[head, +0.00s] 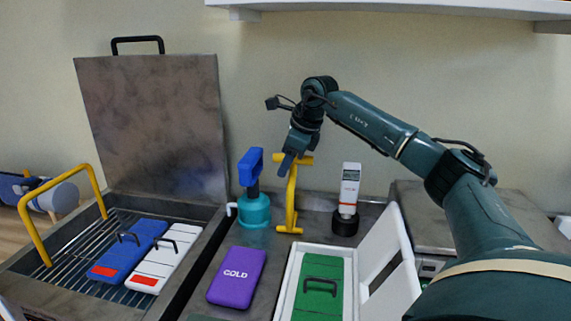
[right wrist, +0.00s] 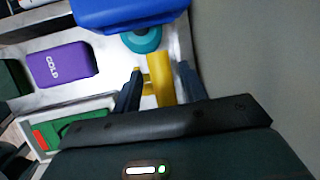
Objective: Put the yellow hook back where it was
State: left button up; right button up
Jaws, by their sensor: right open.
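The yellow hook (head: 291,205) stands upright on the grey counter, between a teal round holder and a black-based white bottle. Its upper end is at my right gripper (head: 288,163), which reaches down from the right. In the right wrist view the yellow hook (right wrist: 161,90) lies between the two dark fingers of my right gripper (right wrist: 160,74). The fingers are apart, and I cannot tell whether either touches the hook. Part of the hook's top is hidden by the gripper in the head view. My left gripper is out of view.
A blue-handled tool stands in the teal holder (head: 254,211), close left of the hook. The white bottle (head: 350,184) is close right. In front lie a purple COLD pack (head: 237,276) and an open white case (head: 283,290) with a green pack. An open steel tank (head: 190,278) stands left.

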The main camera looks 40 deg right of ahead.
jog(key=v, duration=1.1)
jog(key=shift+p, duration=0.3)
